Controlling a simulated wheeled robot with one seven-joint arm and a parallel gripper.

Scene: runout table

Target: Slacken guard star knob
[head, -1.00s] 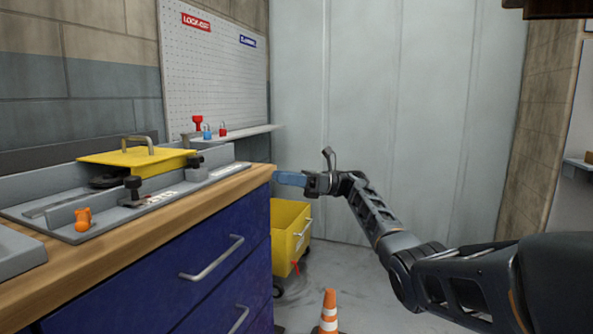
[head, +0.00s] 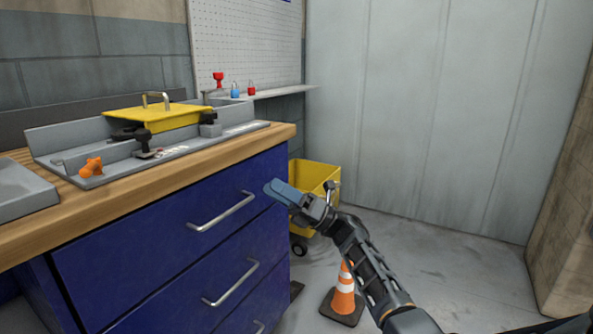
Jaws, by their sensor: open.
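The yellow guard (head: 160,117) with a metal handle sits over the grey machine bed (head: 110,172) on the bench. Dark knobs show beside it: one at its left front (head: 145,142) on a post, and another at its right end (head: 209,118). I cannot tell which is the star knob or make out its lobes. My gripper (head: 281,192) has blue fingers. It is open and seems empty, in front of the cabinet's right end, lower than the bench top and well apart from the guard.
An orange knob (head: 91,167) stands at the bed's left front. The wooden bench top (head: 210,158) tops blue drawers with protruding handles (head: 222,212). A yellow bin (head: 318,177) stands behind my gripper, and a traffic cone (head: 344,292) stands on the floor near my arm.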

